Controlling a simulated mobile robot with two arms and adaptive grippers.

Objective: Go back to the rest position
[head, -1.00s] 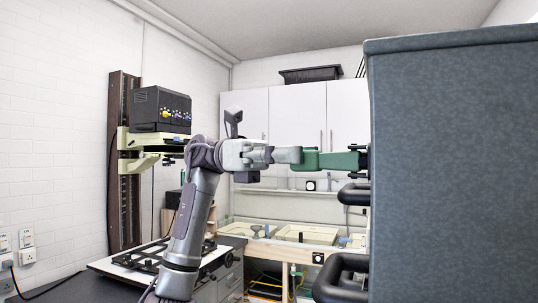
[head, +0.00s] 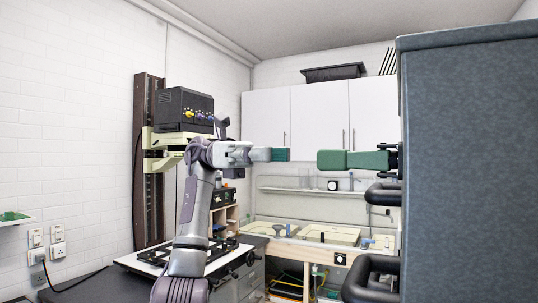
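My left gripper (head: 280,154) is at the middle of the head view, pointing right, with green-tipped fingers. I see it edge-on, so its opening is hidden. A clear gap separates it from a green lever-like part (head: 350,160), which sticks out level from a black bracket at the grey cabinet's edge. Nothing shows held beyond the fingertips. The black enlarger head (head: 185,109) with coloured knobs is on its column (head: 148,205), behind and left of my arm. My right gripper is not in view.
A large grey cabinet (head: 470,170) with thick black handles (head: 383,194) fills the right side. A sink bench (head: 325,235) and white wall cupboards (head: 320,112) are behind. The enlarger baseboard (head: 140,262) lies on a dark counter, lower left. A small shelf (head: 14,219) is at far left.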

